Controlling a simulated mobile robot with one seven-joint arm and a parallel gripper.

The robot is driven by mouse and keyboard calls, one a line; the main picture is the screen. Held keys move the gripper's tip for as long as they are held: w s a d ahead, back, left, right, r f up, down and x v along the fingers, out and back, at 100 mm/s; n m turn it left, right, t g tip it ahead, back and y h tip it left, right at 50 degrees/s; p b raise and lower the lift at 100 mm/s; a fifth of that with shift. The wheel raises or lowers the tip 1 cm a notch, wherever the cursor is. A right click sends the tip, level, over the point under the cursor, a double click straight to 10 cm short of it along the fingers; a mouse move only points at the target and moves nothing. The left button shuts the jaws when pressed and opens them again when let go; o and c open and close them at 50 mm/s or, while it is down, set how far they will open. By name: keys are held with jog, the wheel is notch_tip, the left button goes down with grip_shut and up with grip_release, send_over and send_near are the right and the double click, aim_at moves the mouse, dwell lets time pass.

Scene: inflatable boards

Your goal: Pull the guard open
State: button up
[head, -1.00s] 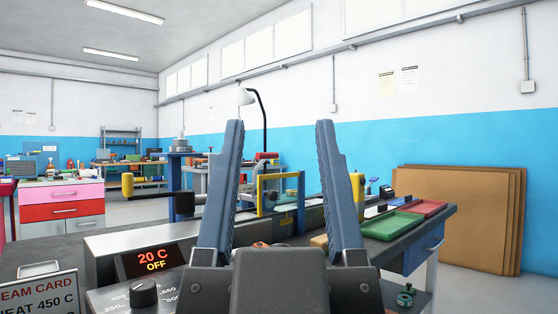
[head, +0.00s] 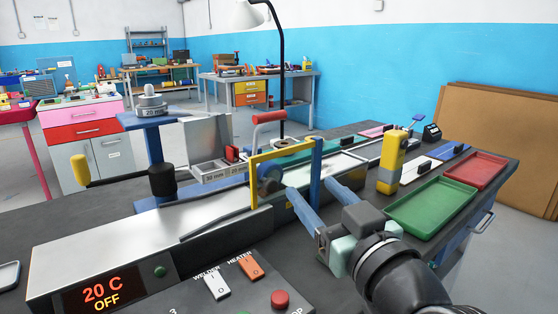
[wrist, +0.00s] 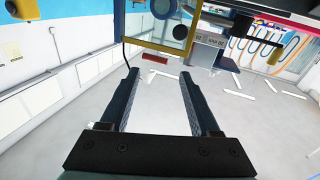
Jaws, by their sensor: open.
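The guard (head: 283,153) is a yellow frame with a clear pane, standing upright at the middle of the bench beside a blue post (head: 317,172). My gripper (head: 309,186) is open and empty. In the head view its two blue fingers reach from the lower right toward the guard and overlap its lower right part; I cannot tell the exact gap. In the wrist view the guard's yellow bar (wrist: 155,47) lies beyond the open fingers (wrist: 160,73), with nothing between them.
A yellow upright unit (head: 391,162) stands right of my gripper, near green (head: 431,208) and red (head: 475,171) trays. A red-handled lever (head: 270,117) rises behind the guard. A control panel with switches (head: 217,286) is in front. A yellow-knobbed bar (head: 80,169) sticks out at left.

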aim_at(273, 186)
notch_tip(273, 186, down, 4)
jog(key=s+d+n+g+y+p, duration=0.2)
jog(key=g+y, duration=0.1)
jog(key=y, duration=0.1)
jog(key=x, duration=0.8)
jog(key=b+x, duration=0.1)
jog(key=x, duration=0.3)
jog(key=shift+w+a+r, duration=0.15)
jog(key=shift+r, duration=0.2)
grip_shut()
dwell(0.6)
